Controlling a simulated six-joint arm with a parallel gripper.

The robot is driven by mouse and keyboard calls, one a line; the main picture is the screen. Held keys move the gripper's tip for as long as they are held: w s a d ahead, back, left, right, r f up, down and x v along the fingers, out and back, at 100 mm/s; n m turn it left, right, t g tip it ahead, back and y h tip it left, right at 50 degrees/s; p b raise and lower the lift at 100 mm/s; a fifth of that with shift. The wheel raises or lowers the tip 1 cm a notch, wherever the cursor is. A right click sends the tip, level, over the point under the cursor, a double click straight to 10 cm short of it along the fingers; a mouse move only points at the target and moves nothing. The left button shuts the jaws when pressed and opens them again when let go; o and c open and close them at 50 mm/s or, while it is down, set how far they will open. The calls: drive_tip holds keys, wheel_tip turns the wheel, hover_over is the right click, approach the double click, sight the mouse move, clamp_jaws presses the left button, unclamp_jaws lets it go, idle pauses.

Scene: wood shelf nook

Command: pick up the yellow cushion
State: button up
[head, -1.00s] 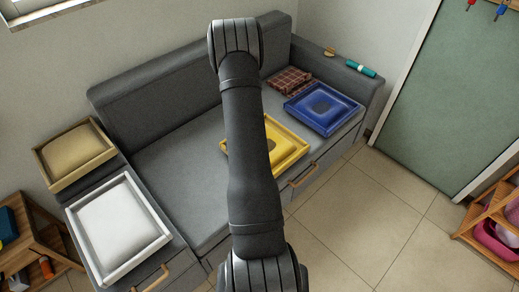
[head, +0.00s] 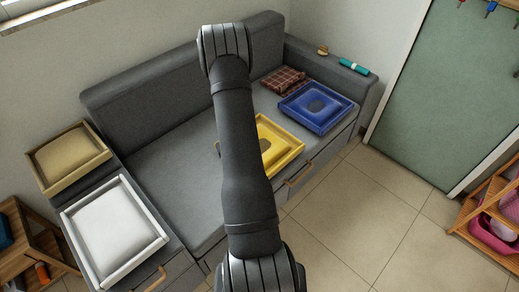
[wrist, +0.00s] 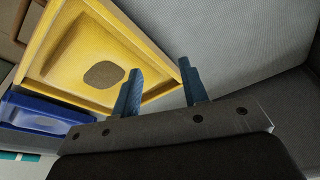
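The yellow cushion (head: 271,135) lies in a yellow tray (head: 292,157) on the grey sofa seat. My arm hides their left part in the head view. In the wrist view the cushion (wrist: 85,60) shows a round olive-brown patch and fills most of the tray (wrist: 150,42). My gripper (wrist: 160,68) is open, its two blue fingers apart with nothing between them. The fingers appear near one corner of the tray, to the right of the cushion in the wrist view. I cannot tell their height above it. The gripper is hidden in the head view.
A blue cushion in a blue tray (head: 348,104) and a brown checked cushion (head: 283,80) lie farther right on the sofa. A white tray (head: 72,222) and a tan tray (head: 45,181) stand at left. The sofa backrest (head: 150,85) rises behind. The left seat is clear.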

drive_tip(key=d+f+m+t+h, duration=0.2)
drive_tip(key=d+m+t+h, duration=0.15)
drive_tip(key=m, duration=0.35)
drive_tip(key=m+h, duration=0.4)
drive_tip(key=m, duration=0.2)
approach(283, 162)
drive_tip(key=shift+w+d+f, duration=0.15)
drive_tip(key=shift+f, duration=0.45)
drive_tip(key=shift+w+d+f, duration=0.1)
drive_tip(key=shift+f, duration=0.55)
drive_tip(key=shift+w+d+r+x, duration=0.1)
drive_tip(key=shift+r+x, duration=0.05)
drive_tip(key=shift+x, duration=0.9)
drive_tip(key=shift+w+d+r+x, duration=0.1)
drive_tip(key=shift+w+x, duration=0.05)
drive_tip(key=shift+x, duration=0.95)
drive_tip(key=shift+w+r+x, duration=0.1)
drive_tip(key=shift+r+x, duration=0.05)
drive_tip(key=shift+x, duration=0.9)
clamp_jaws()
